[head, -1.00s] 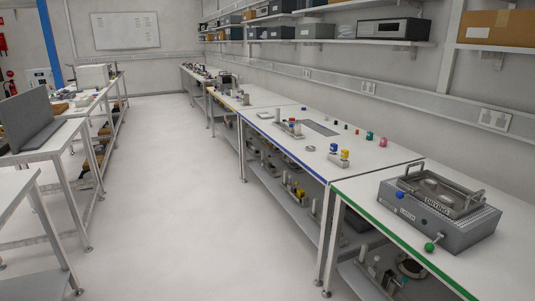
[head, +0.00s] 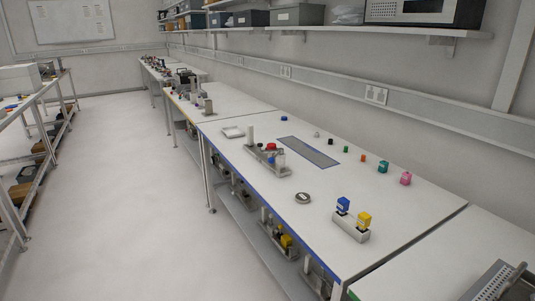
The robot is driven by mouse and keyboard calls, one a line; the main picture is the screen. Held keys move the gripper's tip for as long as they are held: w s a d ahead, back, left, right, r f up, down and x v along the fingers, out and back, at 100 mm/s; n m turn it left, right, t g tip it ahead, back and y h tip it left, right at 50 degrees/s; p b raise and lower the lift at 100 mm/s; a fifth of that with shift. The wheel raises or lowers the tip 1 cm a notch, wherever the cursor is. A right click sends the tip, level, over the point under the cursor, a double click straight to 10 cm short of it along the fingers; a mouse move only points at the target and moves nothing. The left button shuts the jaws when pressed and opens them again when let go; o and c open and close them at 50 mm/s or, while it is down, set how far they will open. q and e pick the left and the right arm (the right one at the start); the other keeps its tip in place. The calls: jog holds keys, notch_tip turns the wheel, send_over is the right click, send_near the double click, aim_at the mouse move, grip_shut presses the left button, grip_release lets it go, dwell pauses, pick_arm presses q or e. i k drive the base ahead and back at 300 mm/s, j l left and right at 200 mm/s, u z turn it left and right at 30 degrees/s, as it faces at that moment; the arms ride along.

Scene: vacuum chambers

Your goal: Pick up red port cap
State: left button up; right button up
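A small orange-red piece (head: 363,158) stands alone farther right, in a loose row toward the back of the bench. At this size I cannot tell for sure which of the two is the red port cap. Neither of my grippers shows in the head view.
A row of small pieces runs along the back, including a green cap (head: 382,167) and a pink cap (head: 405,179). Blue (head: 343,204) and yellow (head: 364,219) pieces stand in a light holder. A grey panel (head: 308,152) lies mid-bench. The floor aisle (head: 120,200) at left is clear.

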aim_at(271, 146)
jog(key=i+j+u, duration=0.1)
jog(key=i, duration=0.55)
jog(key=i+j+u, duration=0.15)
jog(key=i, duration=0.5)
